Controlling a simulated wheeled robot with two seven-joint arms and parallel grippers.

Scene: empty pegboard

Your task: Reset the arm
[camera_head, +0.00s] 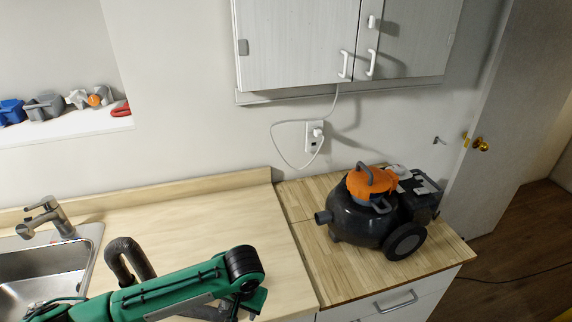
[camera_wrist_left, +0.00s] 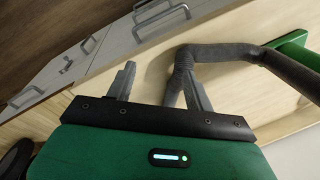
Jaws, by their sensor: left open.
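My left arm (camera_head: 165,289) is green and reaches in from the lower left of the head view, over the front of the counter by the sink. My left gripper (camera_wrist_left: 157,62) shows in the left wrist view with two grey fingers apart and nothing held between them. A grey ribbed hose (camera_wrist_left: 226,51) passes close to its right finger; I cannot tell whether they touch. In the head view the hose (camera_head: 128,258) arches up behind my arm, its lower end hidden. My right gripper is not in view.
A black and orange vacuum cleaner (camera_head: 353,220) stands on the right wooden worktop. The sink (camera_head: 30,275) and tap (camera_head: 46,216) are at the left. Wall cabinets (camera_head: 300,45) hang above. The counter middle (camera_head: 190,235) is clear. Several items stand on the window ledge (camera_head: 65,136).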

